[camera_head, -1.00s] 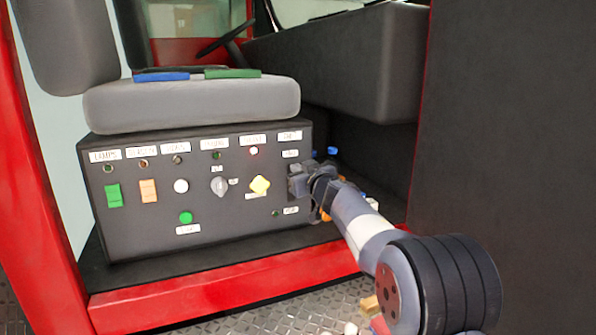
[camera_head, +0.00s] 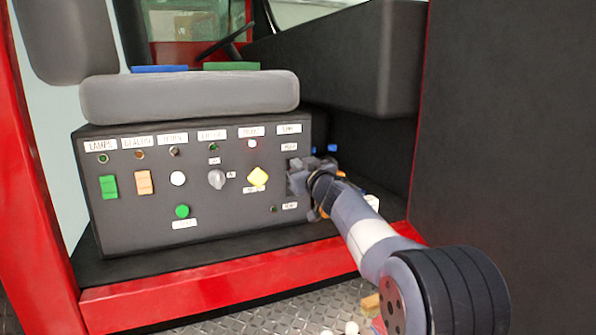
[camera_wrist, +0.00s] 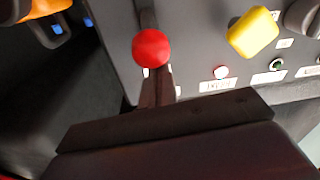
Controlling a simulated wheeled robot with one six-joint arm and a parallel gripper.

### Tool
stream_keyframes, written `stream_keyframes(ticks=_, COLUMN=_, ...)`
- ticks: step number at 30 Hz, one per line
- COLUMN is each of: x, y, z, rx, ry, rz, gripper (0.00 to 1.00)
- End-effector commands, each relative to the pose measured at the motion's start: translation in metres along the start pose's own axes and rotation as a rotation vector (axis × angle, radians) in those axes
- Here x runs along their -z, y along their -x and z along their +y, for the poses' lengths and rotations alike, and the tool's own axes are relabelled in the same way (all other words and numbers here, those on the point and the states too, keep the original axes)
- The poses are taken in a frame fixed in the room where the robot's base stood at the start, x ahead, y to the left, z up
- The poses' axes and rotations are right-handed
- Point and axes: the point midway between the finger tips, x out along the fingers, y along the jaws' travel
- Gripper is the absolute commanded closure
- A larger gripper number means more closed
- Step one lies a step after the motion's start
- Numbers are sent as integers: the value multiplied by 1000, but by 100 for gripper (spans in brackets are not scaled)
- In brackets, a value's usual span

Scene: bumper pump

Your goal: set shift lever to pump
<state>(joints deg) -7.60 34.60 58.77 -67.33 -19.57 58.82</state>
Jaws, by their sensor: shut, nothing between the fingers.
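The shift lever shows in the wrist view as a round red knob (camera_wrist: 151,47) with a dark shaft behind it. My gripper (camera_wrist: 155,84) is shut and empty, its dark fingers close against the knob on the picture's lower side; I cannot tell whether they touch. In the head view my gripper (camera_head: 298,176) is at the right end of the dark control panel (camera_head: 130,229). There it hides the lever and most of its slot, between an upper label (camera_head: 289,147) and a lower label (camera_head: 290,206). The lever's exact position cannot be read.
A yellow knob (camera_head: 258,176) sits just left of my gripper, below a lit red lamp (camera_head: 252,143). A grey rotary knob (camera_head: 216,179), a green button (camera_head: 182,211) and rocker switches are further left. The seat (camera_head: 190,95) overhangs the panel.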

Motion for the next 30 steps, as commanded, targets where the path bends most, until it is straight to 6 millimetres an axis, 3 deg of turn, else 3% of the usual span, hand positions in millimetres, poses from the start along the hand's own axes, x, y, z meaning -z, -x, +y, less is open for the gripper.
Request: stream_keyframes(ticks=30, x=-41, y=16, z=-6, rx=-47, ry=15, rz=313, gripper=100)
